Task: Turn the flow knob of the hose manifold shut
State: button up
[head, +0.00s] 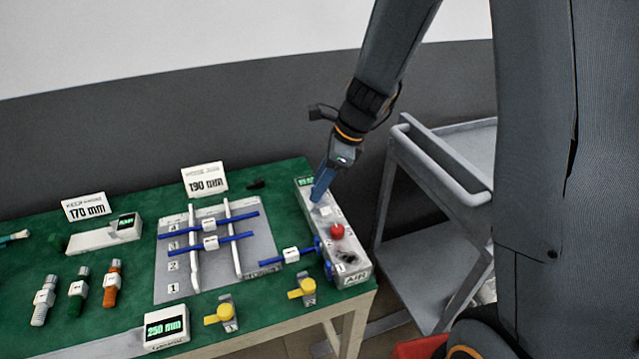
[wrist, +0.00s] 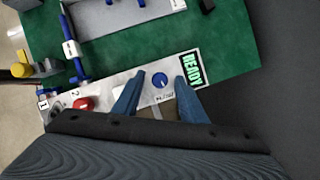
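The hose manifold (head: 353,245) is a long pale box at the right end of the green table. Its blue round flow knob (wrist: 159,82) with a white pointer mark shows in the wrist view, beside the FLOW label. My gripper (head: 320,196) is over the manifold's far end and hides the knob in the head view. In the wrist view my gripper (wrist: 160,77) is open, its two blue fingers on either side of the knob with gaps. I cannot tell how far down the fingers reach around it. A READY display (wrist: 191,69) is beside the knob.
A red button (head: 337,230) sits on the manifold nearer its front. A blue hose (head: 275,260) joins its left side. A grey board (head: 180,279) with blue hoses and white bars lies to the left. A grey cart (head: 440,165) stands close on the right.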

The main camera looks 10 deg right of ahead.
jog(key=shift+f, duration=0.15)
grip_shut()
jog(key=shift+n, duration=0.4)
jog(key=n+g+p, duration=0.1)
jog(key=n, duration=0.1)
jog(key=n+p, duration=0.1)
jog(key=n, duration=0.1)
jog(key=n+g, duration=0.1)
jog(key=shift+w+n+g+p, duration=0.25)
jog(key=shift+n+g+p, duration=0.05)
jog(key=shift+n+p, duration=0.1)
jog(key=n+g, duration=0.1)
jog(key=n, duration=0.2)
jog(key=shift+w+a+n+h+p, duration=0.1)
jog(key=shift+n+h+p, duration=0.2)
jog(key=shift+h, duration=0.1)
jog(key=shift+w+a+n+g+h, duration=0.1)
jog(key=shift+n+g+h, duration=0.5)
jog(key=shift+n, duration=1.3)
